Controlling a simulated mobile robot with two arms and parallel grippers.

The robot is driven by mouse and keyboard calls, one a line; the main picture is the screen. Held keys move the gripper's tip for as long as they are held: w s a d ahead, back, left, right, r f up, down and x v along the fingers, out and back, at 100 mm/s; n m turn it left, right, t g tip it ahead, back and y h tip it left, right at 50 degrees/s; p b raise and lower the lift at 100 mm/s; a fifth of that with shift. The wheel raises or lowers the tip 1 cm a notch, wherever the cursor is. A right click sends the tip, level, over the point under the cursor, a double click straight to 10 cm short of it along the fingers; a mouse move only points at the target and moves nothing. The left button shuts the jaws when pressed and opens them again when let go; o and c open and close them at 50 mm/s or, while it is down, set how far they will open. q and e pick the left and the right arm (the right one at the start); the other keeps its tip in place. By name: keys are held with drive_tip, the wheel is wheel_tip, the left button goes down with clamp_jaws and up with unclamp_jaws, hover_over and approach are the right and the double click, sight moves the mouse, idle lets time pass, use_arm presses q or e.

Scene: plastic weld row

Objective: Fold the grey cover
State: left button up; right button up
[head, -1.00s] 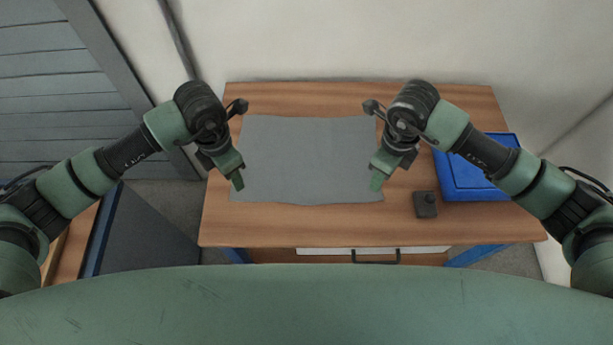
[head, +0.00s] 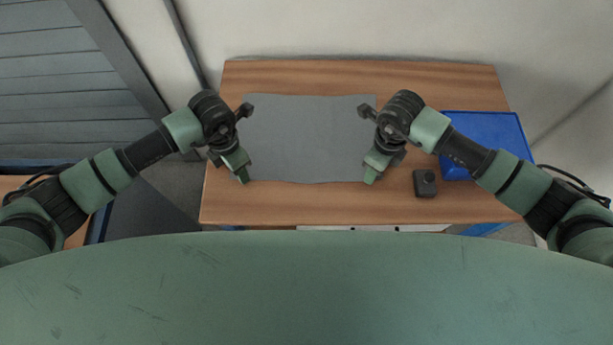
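The grey cover (head: 308,138) lies spread flat on the wooden table, roughly rectangular with slightly wavy edges. My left gripper (head: 244,179) points down at the cover's near left corner. My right gripper (head: 369,180) points down at the cover's near right corner. The arms hide parts of the cover's left and right edges.
The wooden table (head: 300,206) has bare strips at the back and front. A blue tray (head: 490,128) lies at the right, partly behind my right arm. A small dark box-like device (head: 425,184) sits between the cover and the tray. A wall stands behind the table.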

use_arm(q)
drive_tip(key=shift+f, duration=0.15)
use_arm(e)
drive_tip(key=shift+f, duration=0.15)
use_arm(q)
clamp_jaws()
use_arm(e)
drive_tip(key=shift+f, duration=0.1)
clamp_jaws()
